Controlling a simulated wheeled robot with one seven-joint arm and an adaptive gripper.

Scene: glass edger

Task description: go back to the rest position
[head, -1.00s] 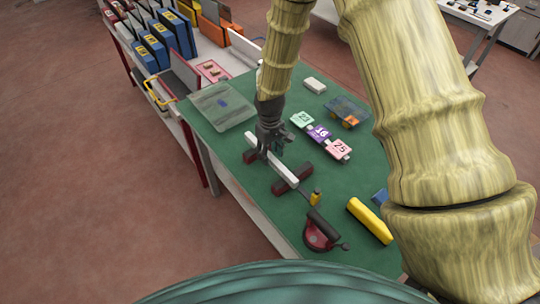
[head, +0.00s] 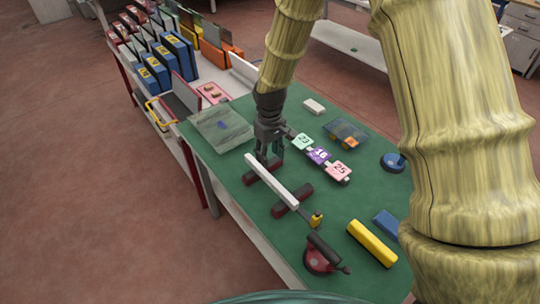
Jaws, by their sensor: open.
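My gripper (head: 270,162) is at the lower end of my arm, pointing down over the green bench top (head: 225,172). Its fingers are apart, with nothing seen between them. It is just behind the far end of a white bar with a dark handle (head: 272,180). The bar rests across two dark red blocks, the nearer one (head: 292,200) clear to see and the farther one (head: 250,178) partly hidden by the gripper. Whether the fingers touch the bar or block cannot be told.
Right of the gripper lie number cards (head: 320,155), a clear tray (head: 347,132) and a blue round item (head: 393,162). A yellow bar (head: 371,243) and a red round tool (head: 318,262) lie nearer. A glass sheet (head: 221,129) lies left. A rack of blue binders (head: 160,65) stands behind.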

